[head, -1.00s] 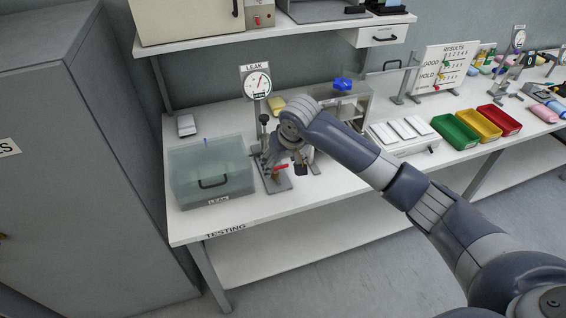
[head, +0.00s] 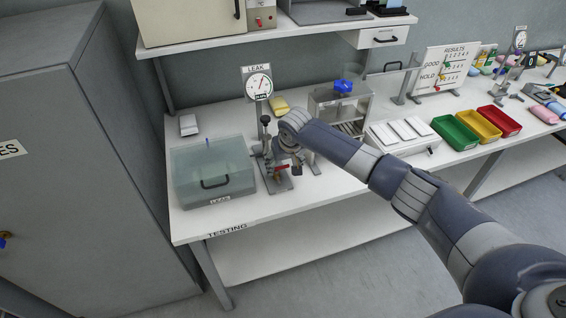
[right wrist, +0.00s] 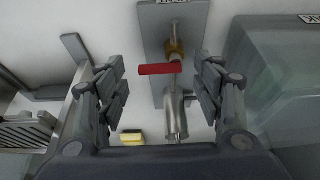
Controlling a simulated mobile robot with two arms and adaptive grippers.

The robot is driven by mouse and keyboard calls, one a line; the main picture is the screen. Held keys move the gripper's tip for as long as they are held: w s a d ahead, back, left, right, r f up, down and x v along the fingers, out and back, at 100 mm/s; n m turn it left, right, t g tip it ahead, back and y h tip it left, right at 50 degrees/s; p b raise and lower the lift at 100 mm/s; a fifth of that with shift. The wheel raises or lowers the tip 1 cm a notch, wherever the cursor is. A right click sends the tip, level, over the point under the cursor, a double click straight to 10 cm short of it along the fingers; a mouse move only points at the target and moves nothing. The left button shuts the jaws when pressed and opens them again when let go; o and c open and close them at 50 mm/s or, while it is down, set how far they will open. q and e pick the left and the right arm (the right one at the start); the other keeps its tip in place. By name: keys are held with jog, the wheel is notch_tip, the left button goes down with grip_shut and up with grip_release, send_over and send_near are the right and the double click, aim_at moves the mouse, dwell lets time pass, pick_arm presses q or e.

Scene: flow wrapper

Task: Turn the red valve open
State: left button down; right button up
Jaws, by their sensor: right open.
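The red valve handle (head: 282,169) is on the small leak-test stand (head: 280,186) beside the clear box. In the right wrist view the red handle (right wrist: 160,69) lies crosswise to the pipe, below a brass fitting (right wrist: 175,48) and above a metal cylinder (right wrist: 175,115). My right gripper (right wrist: 160,82) is open, with one finger on each side of the handle and visible gaps to both. In the head view my right gripper (head: 284,161) is at the stand, partly hidden by its own wrist. The left gripper is not in view.
A clear lidded box (head: 213,172) stands close left of the valve. A LEAK gauge (head: 258,84) rises behind it. The bench front (head: 330,184) is clear.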

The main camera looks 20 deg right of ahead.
jog(key=shift+w+f, duration=0.1)
jog(key=shift+f, duration=0.2)
jog(key=shift+c, duration=0.3)
jog(key=c, duration=1)
